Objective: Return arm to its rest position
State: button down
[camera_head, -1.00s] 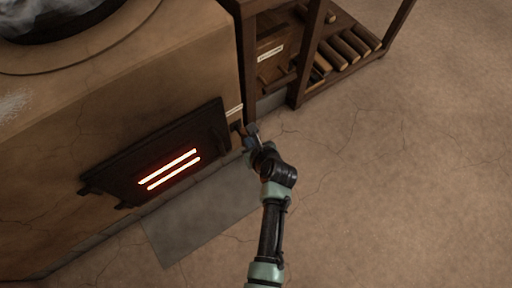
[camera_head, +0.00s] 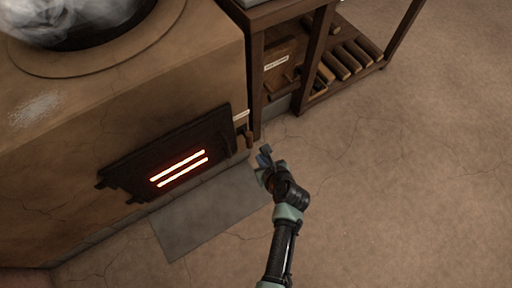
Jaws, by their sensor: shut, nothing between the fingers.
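My gripper (camera_head: 264,154) is shut and empty at the end of my arm, in the middle of the head view. It is in front of the right side of the clay stove (camera_head: 130,110) and appears apart from it. The dark firebox door (camera_head: 140,172) is shut, with two glowing slots in it. A small wooden latch or handle (camera_head: 247,138) sits at the stove's right corner, with a pale label above it.
A dark wooden rack (camera_head: 318,60) stands right of the stove, with several logs (camera_head: 345,62) on its low shelf and a labelled box (camera_head: 278,66). A grey floor plate (camera_head: 205,215) lies before the stove. The floor at right is clear. A steaming pot (camera_head: 75,35) is on top.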

jog(key=p+v, duration=0.3)
jog(key=v, duration=0.3)
jog(key=shift+s, duration=0.15)
jog(key=shift+d+r, duration=0.1)
jog(key=shift+r, duration=0.05)
